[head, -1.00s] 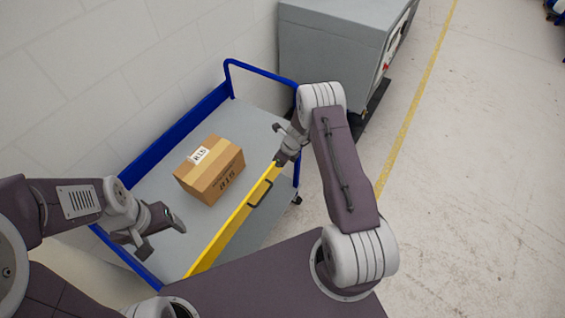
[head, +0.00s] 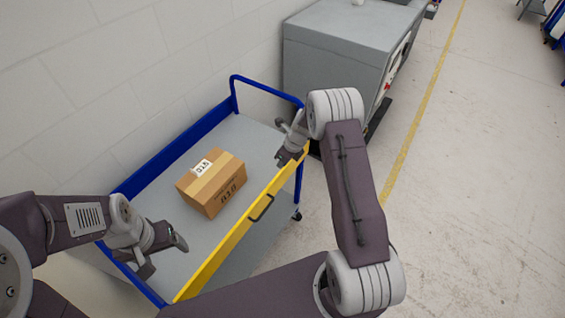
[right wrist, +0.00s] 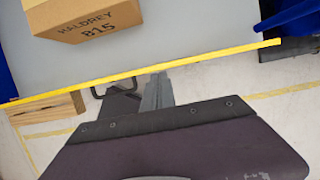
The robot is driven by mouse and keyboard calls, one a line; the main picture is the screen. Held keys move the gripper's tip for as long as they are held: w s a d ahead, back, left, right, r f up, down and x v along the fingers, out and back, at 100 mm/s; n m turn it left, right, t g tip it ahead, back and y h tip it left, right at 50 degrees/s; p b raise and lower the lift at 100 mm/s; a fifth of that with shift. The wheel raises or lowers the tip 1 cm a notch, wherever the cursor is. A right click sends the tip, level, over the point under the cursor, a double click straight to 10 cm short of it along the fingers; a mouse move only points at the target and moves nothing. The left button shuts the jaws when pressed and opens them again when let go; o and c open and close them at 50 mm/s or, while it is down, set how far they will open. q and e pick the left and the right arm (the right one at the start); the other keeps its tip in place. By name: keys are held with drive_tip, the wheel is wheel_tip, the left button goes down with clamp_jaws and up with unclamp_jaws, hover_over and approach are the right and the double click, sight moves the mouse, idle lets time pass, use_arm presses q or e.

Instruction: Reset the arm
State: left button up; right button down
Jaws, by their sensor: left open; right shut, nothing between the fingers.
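My left gripper (head: 162,257) is open and empty over the near left part of the cart's grey top, left of the cardboard box. My right gripper (head: 283,160) is shut with nothing in it, near the yellow front edge at the cart's right end. In the right wrist view its fingers (right wrist: 157,90) show close to the yellow edge. The cardboard box (head: 212,183) with a white label sits on the cart, apart from both grippers. It also shows in the right wrist view (right wrist: 85,18).
The blue-framed cart (head: 160,205) has a yellow front rail (head: 228,243) with a dark handle. It stands along a white block wall. A grey machine cabinet (head: 345,60) is behind its right end. The concrete floor to the right is clear, with a yellow line.

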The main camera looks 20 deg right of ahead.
drive_tip(key=s+a+r+n+t+b, duration=0.1)
drive_tip(key=s+a+r+n+b, duration=0.35)
drive_tip(key=r+b, duration=0.3)
use_arm(q)
wheel_tip(320, 180, down, 9)
drive_tip(key=b, duration=0.1)
drive_tip(key=shift+s+r, duration=0.2)
drive_tip(key=shift+s, duration=0.2)
use_arm(e)
drive_tip(key=s+f+n+g+h, duration=0.2)
drive_tip(key=s+f+n, duration=0.1)
drive_tip(key=s+n, duration=1.8)
drive_tip(key=n, duration=0.3)
drive_tip(key=shift+s+d+f+g, duration=0.3)
drive_tip(key=shift+s+d+f, duration=0.05)
drive_tip(key=shift+d, duration=0.05)
use_arm(q)
drive_tip(key=shift+w+d, duration=0.1)
use_arm(e)
drive_tip(key=shift+w, duration=0.1)
